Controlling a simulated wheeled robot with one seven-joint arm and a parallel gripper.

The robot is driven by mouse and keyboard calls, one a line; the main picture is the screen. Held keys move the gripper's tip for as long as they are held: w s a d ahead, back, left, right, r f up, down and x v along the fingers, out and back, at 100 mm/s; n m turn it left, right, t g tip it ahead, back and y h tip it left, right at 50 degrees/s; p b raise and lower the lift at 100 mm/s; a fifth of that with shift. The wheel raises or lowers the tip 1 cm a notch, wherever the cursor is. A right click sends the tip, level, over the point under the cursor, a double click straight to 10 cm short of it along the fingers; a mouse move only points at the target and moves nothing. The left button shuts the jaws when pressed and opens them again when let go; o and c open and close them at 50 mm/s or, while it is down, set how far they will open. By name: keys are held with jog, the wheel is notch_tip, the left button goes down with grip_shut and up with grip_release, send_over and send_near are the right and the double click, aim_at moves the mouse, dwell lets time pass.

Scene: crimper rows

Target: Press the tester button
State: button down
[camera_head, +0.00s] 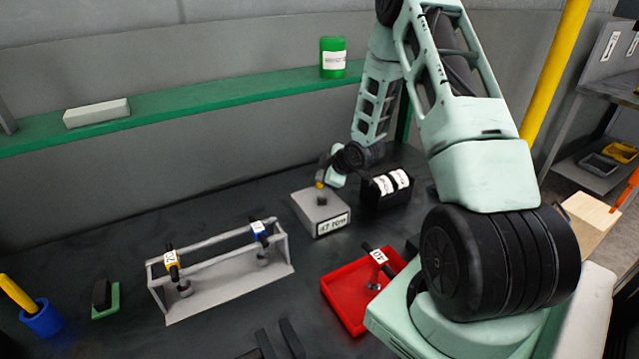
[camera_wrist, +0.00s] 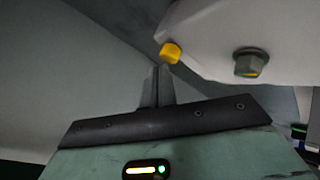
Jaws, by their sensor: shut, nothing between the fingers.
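The tester is a light grey box (camera_head: 322,217) with a white label on its front, standing on the dark bench. It fills the upper right of the wrist view (camera_wrist: 225,30). A small yellow button (camera_wrist: 170,52) shows at its edge there, and as a yellow spot (camera_head: 319,184) at the back of its top in the head view. My gripper (camera_wrist: 155,72) is shut and empty, its fingertips close beside the yellow button. I cannot tell whether they touch it. A grey hexagonal knob (camera_wrist: 250,63) sits to the right of the button.
A black holder (camera_head: 386,193) with white-labelled items stands right of the tester. A red tray (camera_head: 345,310) with a tagged tool is in front. A grey rack (camera_head: 225,279) holds two tagged tools. A blue cup (camera_head: 42,321) is at far left. A green shelf (camera_head: 200,103) runs behind.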

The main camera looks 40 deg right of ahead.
jog(key=shift+f+b, duration=0.5)
jog(key=shift+f, duration=0.05)
dwell(0.4)
jog(key=shift+r, duration=0.1)
jog(key=shift+r+p, duration=0.6)
jog(key=shift+r, duration=0.25)
jog(key=shift+r, duration=0.15)
notch_tip(320, 180, up, 5)
jog(key=p, duration=0.3)
dwell(0.8)
